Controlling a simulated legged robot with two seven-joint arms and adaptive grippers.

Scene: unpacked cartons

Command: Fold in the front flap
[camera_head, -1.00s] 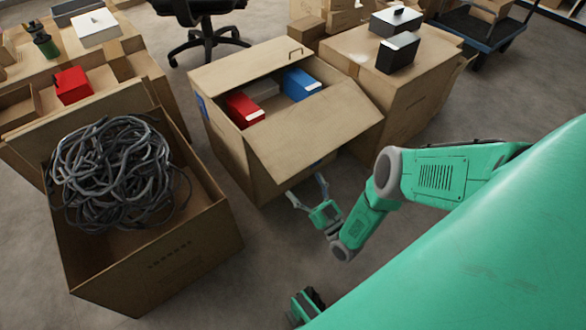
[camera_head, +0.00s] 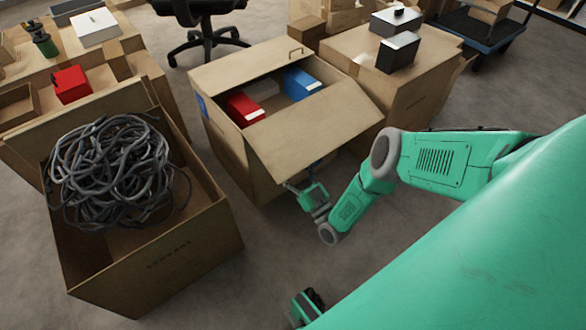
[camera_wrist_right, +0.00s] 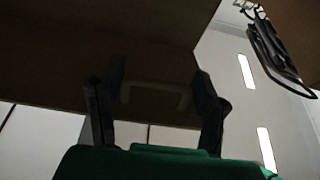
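The open carton (camera_head: 228,150) stands in the middle of the head view. Its front flap (camera_head: 312,130) sticks out toward me and slopes down to the right. My right gripper (camera_head: 303,184) is just below the flap's lower edge, with its fingertips partly hidden behind it. In the right wrist view the flap's dark underside (camera_wrist_right: 60,50) fills the upper left. My right gripper's fingers (camera_wrist_right: 158,100) are spread apart there, and a pale U-shaped bar (camera_wrist_right: 155,92) shows between them. I cannot tell whether the fingers touch the flap. My left gripper is not identifiable.
The carton holds red (camera_head: 244,106) and blue (camera_head: 301,84) boxes. A carton with tangled dark cable (camera_head: 110,170) stands at left. Another carton (camera_head: 400,95) bearing dark boxes is close on the right. Open floor (camera_head: 260,260) lies in front. An office chair (camera_head: 205,35) is behind.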

